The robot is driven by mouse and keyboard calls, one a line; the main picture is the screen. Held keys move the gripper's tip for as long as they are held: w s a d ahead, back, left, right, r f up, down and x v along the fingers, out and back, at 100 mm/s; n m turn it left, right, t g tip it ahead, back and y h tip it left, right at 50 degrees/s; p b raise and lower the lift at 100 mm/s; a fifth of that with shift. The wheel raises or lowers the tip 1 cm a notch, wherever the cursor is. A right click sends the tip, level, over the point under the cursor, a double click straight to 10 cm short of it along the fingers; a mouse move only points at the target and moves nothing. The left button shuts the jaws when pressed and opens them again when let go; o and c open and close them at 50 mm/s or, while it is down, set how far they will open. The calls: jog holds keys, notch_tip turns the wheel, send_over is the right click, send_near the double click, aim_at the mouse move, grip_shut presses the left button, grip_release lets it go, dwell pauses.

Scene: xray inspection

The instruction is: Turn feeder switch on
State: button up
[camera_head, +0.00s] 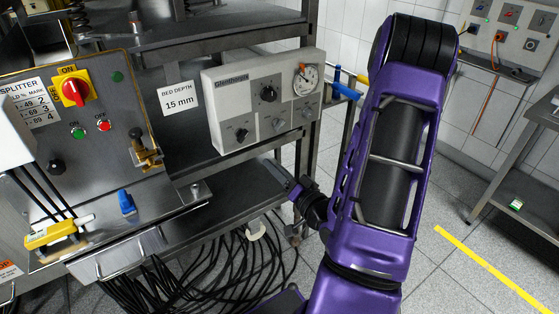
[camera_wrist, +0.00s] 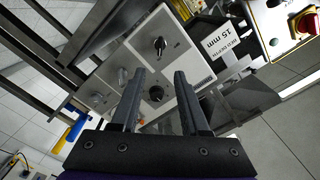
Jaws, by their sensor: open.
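A grey control box (camera_head: 262,98) on the rack carries a large black knob (camera_head: 268,93), a smaller black knob (camera_head: 241,135), two grey knobs and a round dial (camera_head: 305,80). No readable label tells which one is the feeder switch. My gripper (camera_head: 272,170) is just below the box in the head view, partly hidden by my own arm. In the wrist view my gripper (camera_wrist: 159,72) is open and empty, fingers pointing at the box front. The large black knob (camera_wrist: 156,92) shows between the fingers, and the smaller black knob (camera_wrist: 160,43) lies beyond their tips.
A splitter panel (camera_head: 105,120) with a red rotary switch (camera_head: 74,92) and push buttons stands left. A "15 mm" bed depth sign (camera_head: 178,98) hangs beside the box. Blue and yellow handles (camera_head: 345,88) stick out right of it. Black cables (camera_head: 200,270) lie below.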

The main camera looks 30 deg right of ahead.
jog(key=shift+s+p, duration=0.75)
jog(key=shift+p, duration=0.15)
